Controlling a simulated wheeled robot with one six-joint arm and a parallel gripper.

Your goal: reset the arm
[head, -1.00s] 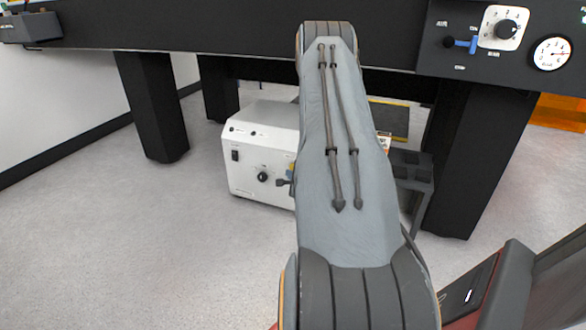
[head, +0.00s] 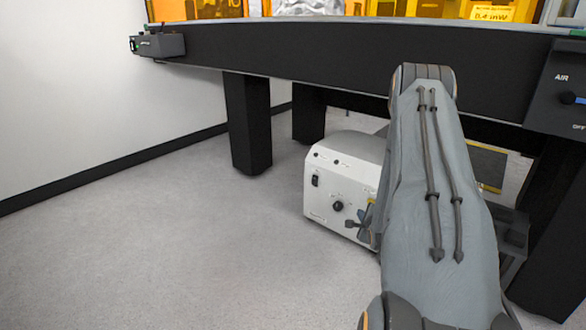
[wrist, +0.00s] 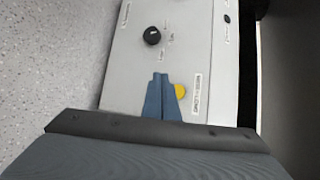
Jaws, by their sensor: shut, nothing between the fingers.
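My arm (head: 430,170) reaches forward and down under the edge of a black table in the head view. My gripper (wrist: 160,76) shows in the wrist view with its blue-grey fingers together and nothing between them. In the head view my gripper (head: 353,222) is partly hidden by my arm, in front of a white box (head: 325,190) on the floor. In the wrist view the fingers point over the box's front panel (wrist: 190,50). I cannot tell whether they touch it.
The box has a black knob (wrist: 152,36) and a yellow round part (wrist: 180,91) partly behind a finger. The black table (head: 300,55) stands on thick legs (head: 248,120). A dark stand is at the right. Grey floor (head: 180,250) is clear at the left.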

